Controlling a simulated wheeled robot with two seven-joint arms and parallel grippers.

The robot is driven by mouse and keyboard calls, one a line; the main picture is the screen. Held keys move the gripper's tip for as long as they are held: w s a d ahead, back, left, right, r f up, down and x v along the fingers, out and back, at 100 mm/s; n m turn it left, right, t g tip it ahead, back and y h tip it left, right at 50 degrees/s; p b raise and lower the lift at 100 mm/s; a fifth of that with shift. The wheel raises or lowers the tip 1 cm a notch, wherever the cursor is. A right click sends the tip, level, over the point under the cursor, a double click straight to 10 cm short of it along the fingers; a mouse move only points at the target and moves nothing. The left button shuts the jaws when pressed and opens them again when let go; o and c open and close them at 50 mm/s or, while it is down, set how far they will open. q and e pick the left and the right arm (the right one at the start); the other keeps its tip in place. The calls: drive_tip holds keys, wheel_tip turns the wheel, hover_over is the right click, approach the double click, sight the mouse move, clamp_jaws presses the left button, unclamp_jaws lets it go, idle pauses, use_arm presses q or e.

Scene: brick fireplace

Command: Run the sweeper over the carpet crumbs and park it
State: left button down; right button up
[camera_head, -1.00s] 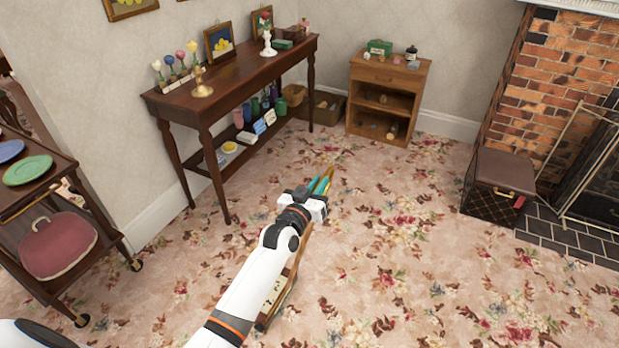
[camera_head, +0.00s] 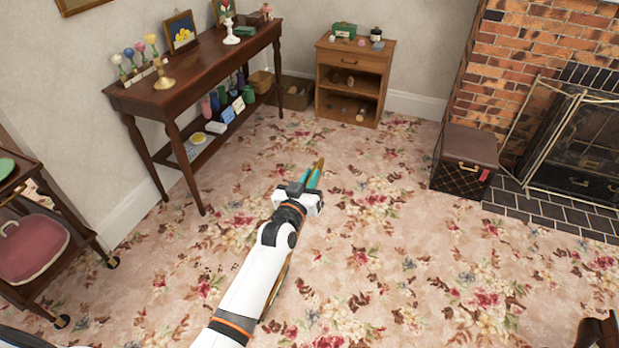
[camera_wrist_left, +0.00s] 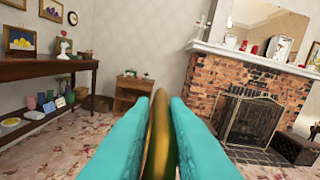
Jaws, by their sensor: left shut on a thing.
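My left gripper (camera_head: 312,180), with teal fingers, is shut on a slim golden-brown handle (camera_head: 320,163). The handle stands upright between the fingers in the left wrist view (camera_wrist_left: 158,135). I take it to be the sweeper's handle. A thin brown edge below my left forearm may be part of the sweeper; my arm hides most of it. The flowered carpet (camera_head: 360,230) spreads under the gripper. Small dark specks (camera_head: 206,269) left of my arm may be crumbs, but the busy pattern makes this hard to tell. My right gripper is out of view.
A dark side table (camera_head: 190,82) with ornaments stands at back left, a small wooden cabinet (camera_head: 352,62) at the back. A brown box (camera_head: 460,165) sits by the brick fireplace (camera_head: 525,60). A trolley (camera_head: 50,205) is at left. The middle carpet is open.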

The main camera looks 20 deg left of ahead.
use_arm(q)
drive_tip(key=c, duration=1.5)
unclamp_jaws()
drive_tip(key=s, duration=0.8)
drive_tip(key=s+a+b, duration=0.1)
drive_tip(key=s, duration=0.3)
